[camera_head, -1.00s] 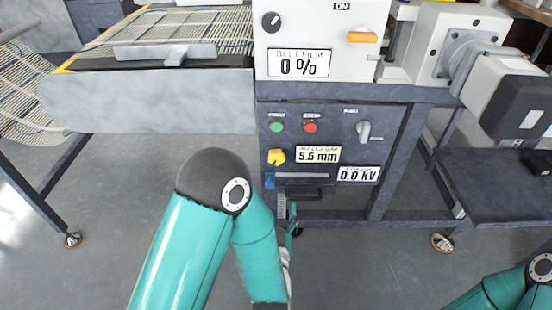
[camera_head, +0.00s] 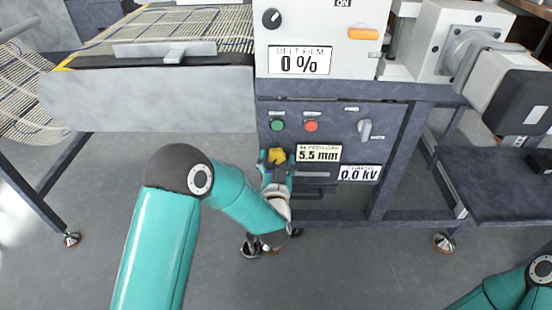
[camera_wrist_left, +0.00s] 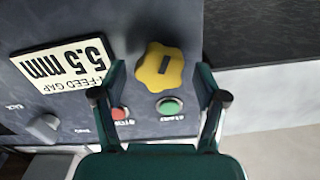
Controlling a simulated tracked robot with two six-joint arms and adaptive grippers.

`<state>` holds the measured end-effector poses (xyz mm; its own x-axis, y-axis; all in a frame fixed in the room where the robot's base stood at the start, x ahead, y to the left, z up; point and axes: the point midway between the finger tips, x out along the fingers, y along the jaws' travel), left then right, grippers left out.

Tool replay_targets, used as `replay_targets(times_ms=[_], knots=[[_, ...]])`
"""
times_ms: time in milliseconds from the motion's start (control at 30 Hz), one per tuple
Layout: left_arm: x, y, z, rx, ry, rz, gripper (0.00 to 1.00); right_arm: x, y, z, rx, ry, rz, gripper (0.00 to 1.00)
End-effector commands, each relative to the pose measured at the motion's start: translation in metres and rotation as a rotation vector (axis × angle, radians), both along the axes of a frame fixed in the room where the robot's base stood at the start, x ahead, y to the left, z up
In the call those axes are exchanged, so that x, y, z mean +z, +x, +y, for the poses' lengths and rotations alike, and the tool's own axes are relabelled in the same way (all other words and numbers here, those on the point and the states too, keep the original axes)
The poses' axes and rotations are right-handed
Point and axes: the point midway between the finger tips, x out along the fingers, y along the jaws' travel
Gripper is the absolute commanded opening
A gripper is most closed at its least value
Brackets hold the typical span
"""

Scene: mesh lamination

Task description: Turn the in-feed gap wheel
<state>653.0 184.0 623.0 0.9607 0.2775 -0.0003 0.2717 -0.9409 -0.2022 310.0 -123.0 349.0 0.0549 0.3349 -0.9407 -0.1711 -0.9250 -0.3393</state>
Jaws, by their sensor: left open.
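The in-feed gap wheel is a yellow lobed knob (camera_head: 277,155) on the dark front panel, left of its label (camera_head: 318,153) reading 5.5 mm. My left gripper (camera_head: 276,160) is at the knob, its fingers pointing at the panel. In the left wrist view the yellow knob (camera_wrist_left: 160,70) has a dark slot in its face and lies ahead of the left gripper (camera_wrist_left: 160,85). The open fingers stand one to each side of the knob, with gaps showing. I cannot tell how far the tips reach along its depth. My right gripper is out of view.
A green button (camera_head: 278,125), a red button (camera_head: 311,126) and a grey selector (camera_head: 365,130) sit above the knob. A 0.0 kV display (camera_head: 359,173) is at lower right. The mesh belt (camera_head: 215,22) runs at upper left. Floor in front is open.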

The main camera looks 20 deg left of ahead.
Motion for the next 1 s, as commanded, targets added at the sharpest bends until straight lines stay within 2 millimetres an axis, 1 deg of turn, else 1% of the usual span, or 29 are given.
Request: replay_targets(times_ms=[133,400,767,867,1000], knots=[[0.0,0.008,0.002,0.0,0.0,0.0,0.73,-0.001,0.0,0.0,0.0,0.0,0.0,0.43],[0.0,0.009,0.002,-0.001,0.0,0.0,0.73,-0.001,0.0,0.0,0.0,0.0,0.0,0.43],[0.0,0.008,0.002,-0.002,0.0,0.0,0.13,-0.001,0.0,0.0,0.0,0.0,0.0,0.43],[-0.001,0.008,0.002,-0.002,-0.009,-0.002,0.13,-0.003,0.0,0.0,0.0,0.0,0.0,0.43],[-0.004,0.009,0.001,-0.002,-0.076,-0.022,0.13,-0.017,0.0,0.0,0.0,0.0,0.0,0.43]])
